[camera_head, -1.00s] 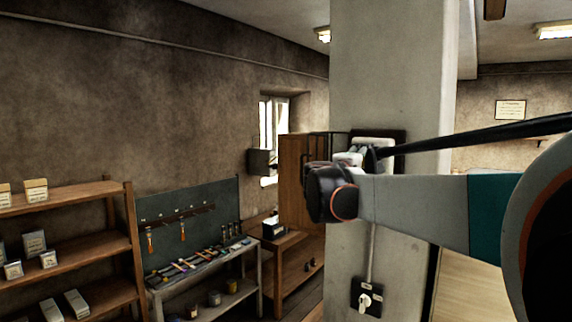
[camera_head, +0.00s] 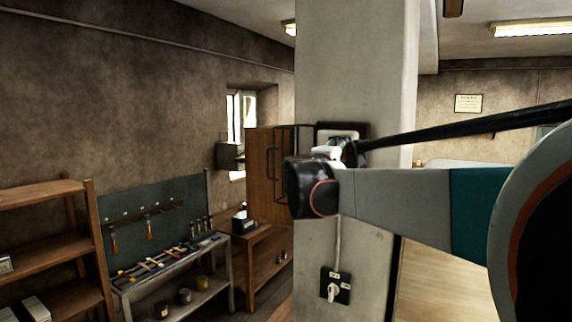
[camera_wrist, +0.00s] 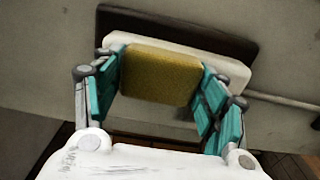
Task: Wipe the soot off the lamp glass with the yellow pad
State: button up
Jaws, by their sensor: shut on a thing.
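In the wrist view, my gripper (camera_wrist: 160,82) is shut on the yellow pad (camera_wrist: 160,75), held between its teal fingers. Behind the pad is a pale rectangular panel (camera_wrist: 195,52) on a dark backing plate (camera_wrist: 185,26), which looks like the lamp and its glass. The pad covers much of the panel; whether they touch I cannot tell, and no soot can be made out. In the head view, the dark plate (camera_head: 361,131) and pale panel (camera_head: 343,134) are on the pillar. My arm partly hides them and most of my gripper (camera_head: 328,152).
The concrete pillar (camera_head: 350,60) stands close ahead, with a switch box (camera_head: 335,285) low on it. A wooden cabinet (camera_head: 262,175) with a dark rail is left of it. A tool bench (camera_head: 170,265) and wooden shelves (camera_head: 40,255) stand further left.

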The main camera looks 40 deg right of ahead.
jog(key=shift+s+a+f, duration=0.1)
jog(key=shift+s+a, duration=0.4)
jog(key=shift+s, duration=0.1)
jog(key=shift+v, duration=2.2)
jog(key=shift+w, duration=0.15)
jog(key=v, duration=0.3)
jog(key=shift+p, duration=0.35)
jog(key=x, duration=0.7)
jog(key=shift+d+b, duration=0.25)
jog(key=shift+b, duration=0.1)
jog(key=shift+w+d, duration=0.35)
jog(key=shift+d, duration=0.1)
